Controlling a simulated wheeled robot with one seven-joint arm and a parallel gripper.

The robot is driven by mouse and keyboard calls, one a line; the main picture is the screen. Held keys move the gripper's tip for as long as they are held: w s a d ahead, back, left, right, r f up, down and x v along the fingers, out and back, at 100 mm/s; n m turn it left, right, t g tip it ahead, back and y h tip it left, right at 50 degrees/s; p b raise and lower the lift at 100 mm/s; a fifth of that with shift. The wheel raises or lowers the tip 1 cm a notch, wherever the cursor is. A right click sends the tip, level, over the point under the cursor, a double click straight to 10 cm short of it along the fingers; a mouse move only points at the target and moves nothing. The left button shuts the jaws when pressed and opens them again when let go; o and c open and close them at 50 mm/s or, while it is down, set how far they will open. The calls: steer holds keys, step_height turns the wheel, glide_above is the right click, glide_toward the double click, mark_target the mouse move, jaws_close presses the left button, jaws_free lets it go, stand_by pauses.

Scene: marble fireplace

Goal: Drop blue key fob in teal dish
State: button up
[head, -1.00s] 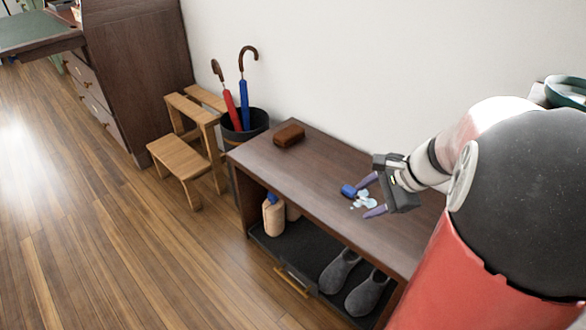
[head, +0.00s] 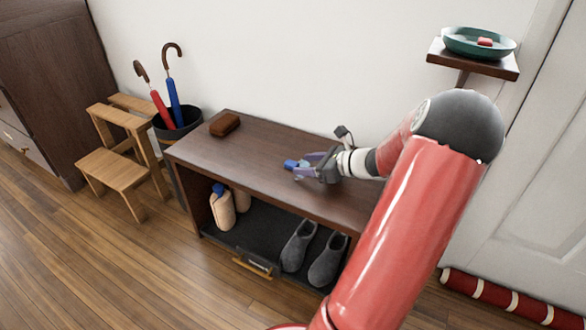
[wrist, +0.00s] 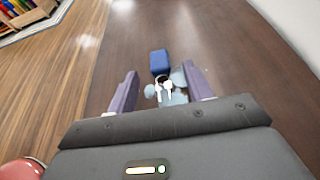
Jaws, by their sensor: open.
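The blue key fob (wrist: 160,62) lies on the dark wooden bench top, with a ring and keys on its near side in the wrist view. It also shows in the head view (head: 290,164), just left of my gripper. My gripper (wrist: 158,82) is open, with its purple fingers on either side of the keys. The blue fob itself is just beyond the fingertips. In the head view my gripper (head: 303,167) is low over the bench. The teal dish (head: 478,42) sits on a small wall shelf at the upper right, with a reddish item in it.
The bench (head: 250,155) also bears a brown case (head: 225,124). Below are grey shoes (head: 299,245) and tan bottles (head: 222,207). An umbrella stand (head: 178,128) and wooden step stool (head: 115,165) stand left. The wall shelf (head: 478,62) juts out beside the door.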

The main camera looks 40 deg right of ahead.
steer(key=shift+x, duration=1.35)
jaws_close()
step_height(320, 180, up, 20)
steer(key=p, duration=0.4)
steer(key=shift+a, duration=0.1)
